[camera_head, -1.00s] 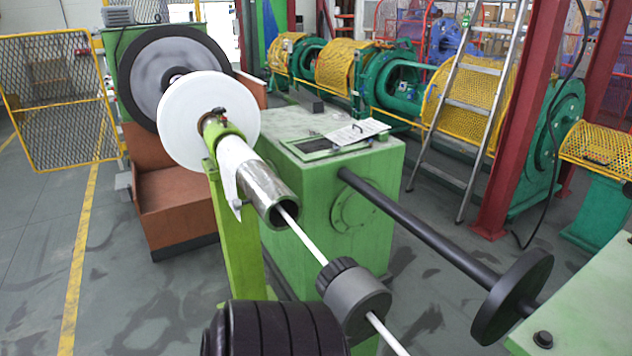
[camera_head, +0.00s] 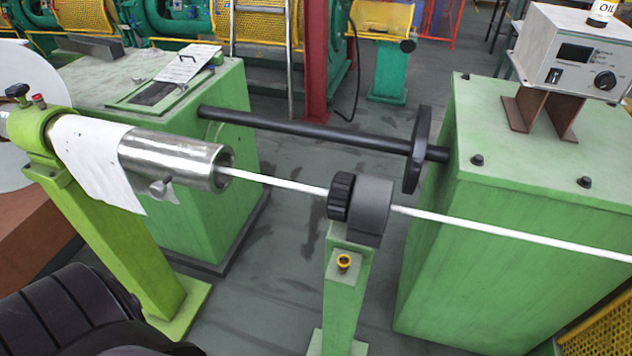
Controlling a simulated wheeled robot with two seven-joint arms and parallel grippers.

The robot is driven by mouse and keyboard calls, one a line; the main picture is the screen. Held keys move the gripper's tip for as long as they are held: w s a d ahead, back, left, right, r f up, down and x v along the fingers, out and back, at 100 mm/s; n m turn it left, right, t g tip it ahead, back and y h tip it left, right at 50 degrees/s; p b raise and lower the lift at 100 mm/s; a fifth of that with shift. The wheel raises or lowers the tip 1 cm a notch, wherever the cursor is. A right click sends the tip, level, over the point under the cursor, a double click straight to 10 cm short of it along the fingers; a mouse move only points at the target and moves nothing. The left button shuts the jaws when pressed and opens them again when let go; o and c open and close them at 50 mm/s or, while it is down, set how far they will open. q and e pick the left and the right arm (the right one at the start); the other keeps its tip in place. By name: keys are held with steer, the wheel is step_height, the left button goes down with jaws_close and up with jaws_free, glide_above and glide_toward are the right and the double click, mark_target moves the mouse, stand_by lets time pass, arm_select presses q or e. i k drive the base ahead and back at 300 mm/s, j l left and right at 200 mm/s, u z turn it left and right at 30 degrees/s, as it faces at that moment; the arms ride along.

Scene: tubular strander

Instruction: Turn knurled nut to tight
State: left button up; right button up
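The black knurled nut (camera_head: 341,197) sits on the left face of a grey cylindrical body (camera_head: 371,205), on top of a green post (camera_head: 342,300). A white rod (camera_head: 275,184) runs out of the shiny metal tube (camera_head: 175,155) on the left, through the nut and grey body, and on to the right. No fingertips of either gripper show. Only a dark, ribbed part of my own arm is at the lower left, apart from the nut. How tight the nut is cannot be seen.
A green cabinet (camera_head: 540,220) with a control box (camera_head: 580,50) stands at right. A black shaft (camera_head: 310,134) with a disc (camera_head: 417,150) crosses behind the nut. A lime-green stand (camera_head: 120,240) holds the tube. Open floor shows between the posts.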

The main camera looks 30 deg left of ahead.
mark_target(341, 188)
steer(key=j, duration=0.4)
steer(key=i+j, duration=0.15)
steer(key=j, duration=0.7)
steer(key=k, duration=0.2)
